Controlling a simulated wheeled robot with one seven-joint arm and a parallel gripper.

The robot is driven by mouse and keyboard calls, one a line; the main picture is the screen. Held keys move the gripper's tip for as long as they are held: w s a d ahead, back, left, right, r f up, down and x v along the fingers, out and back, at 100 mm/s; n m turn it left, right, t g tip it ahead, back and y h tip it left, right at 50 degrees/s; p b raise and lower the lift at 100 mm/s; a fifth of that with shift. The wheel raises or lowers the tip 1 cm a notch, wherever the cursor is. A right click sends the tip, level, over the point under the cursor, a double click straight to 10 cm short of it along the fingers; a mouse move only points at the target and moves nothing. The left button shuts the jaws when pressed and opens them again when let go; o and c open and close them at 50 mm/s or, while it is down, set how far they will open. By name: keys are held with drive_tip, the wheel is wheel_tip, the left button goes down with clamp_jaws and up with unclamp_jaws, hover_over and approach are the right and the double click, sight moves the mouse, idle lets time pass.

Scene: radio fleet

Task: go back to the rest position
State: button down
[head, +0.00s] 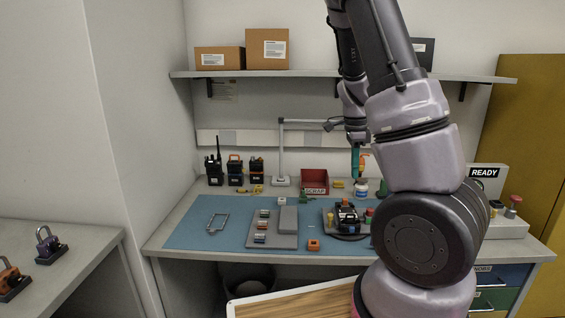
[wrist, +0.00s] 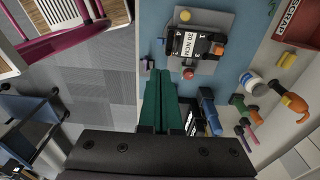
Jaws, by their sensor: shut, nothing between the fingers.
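My gripper (head: 356,162) is raised above the workbench, pointing down, with its teal fingers together and nothing held. In the wrist view my gripper (wrist: 162,100) shows as green fingers side by side over the bench edge. My arm rises on the right of the head view and hides part of the bench and shelf. Below and in front of the fingers is a black device (head: 346,215) on a grey base on the blue mat (head: 200,236); it also shows in the wrist view (wrist: 192,50) with a white label.
A red scrap bin (head: 314,181), a white bottle (head: 361,188) and black radios (head: 235,170) stand along the back. A lamp (head: 281,152) stands near the bin. A shelf (head: 330,75) with boxes crosses above. A grey fixture (head: 286,240) lies on the mat.

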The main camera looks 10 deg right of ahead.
drive_tip(key=s+a+r+n+t+y, duration=0.1)
drive_tip(key=s+a+r+n+t, duration=0.1)
drive_tip(key=s+a+r+n, duration=0.3)
drive_tip(key=s+a+r+n+t+y, duration=0.1)
drive_tip(key=s+a+r+n+t, duration=0.2)
drive_tip(key=r, duration=0.7)
drive_tip(key=s+a+r+n+t, duration=0.2)
drive_tip(key=s+a+r+n, duration=0.5)
drive_tip(key=r+n, duration=0.1)
drive_tip(key=shift+s+r+n+t+y, duration=0.15)
drive_tip(key=shift+s+n+t+y, duration=0.15)
drive_tip(key=shift+s+n+y, duration=0.15)
